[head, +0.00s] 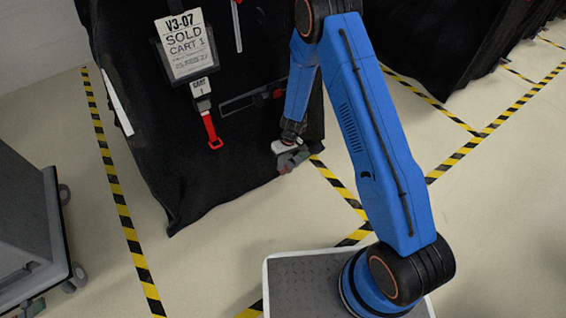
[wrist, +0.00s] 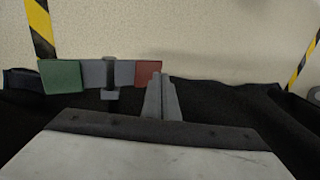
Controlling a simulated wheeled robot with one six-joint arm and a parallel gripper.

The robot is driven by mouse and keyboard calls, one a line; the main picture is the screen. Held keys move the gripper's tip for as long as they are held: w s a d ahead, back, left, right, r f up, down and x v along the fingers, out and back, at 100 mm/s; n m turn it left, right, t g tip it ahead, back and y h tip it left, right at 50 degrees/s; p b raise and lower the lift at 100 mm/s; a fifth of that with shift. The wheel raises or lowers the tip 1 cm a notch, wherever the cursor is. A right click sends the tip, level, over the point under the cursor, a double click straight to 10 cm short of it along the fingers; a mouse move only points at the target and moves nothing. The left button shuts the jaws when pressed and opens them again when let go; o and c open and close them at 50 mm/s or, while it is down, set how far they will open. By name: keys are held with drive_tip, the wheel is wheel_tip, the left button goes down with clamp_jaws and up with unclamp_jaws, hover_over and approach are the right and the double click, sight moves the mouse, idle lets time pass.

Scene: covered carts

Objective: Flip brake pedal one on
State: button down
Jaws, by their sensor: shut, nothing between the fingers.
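The brake pedal (wrist: 95,75) lies across the wrist view at the bottom of the black cover. It has a green end (wrist: 62,76) at left, grey middle parts and a red end (wrist: 148,74) at right. A dark upright post crosses its middle. My gripper (wrist: 162,85) is shut and empty, its fingertips at the red end; I cannot tell whether they touch it. In the head view my gripper (head: 289,152) is low at the cover's bottom right edge, with the small pedal (head: 301,157) beside it, partly hidden.
The black-covered cart (head: 150,130) carries a sold sign (head: 185,45) and a red strap (head: 211,130). Another covered cart (head: 440,45) stands at the upper right. A grey cart (head: 30,220) is at left. Yellow-black floor tape (head: 115,185) runs between; the floor in front is clear.

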sight(287, 166)
drive_tip(key=shift+x, duration=0.75)
drive_tip(key=shift+s+a, duration=0.1)
drive_tip(key=shift+a, duration=0.05)
drive_tip(key=v, duration=1.7)
drive_tip(key=shift+r, duration=0.25)
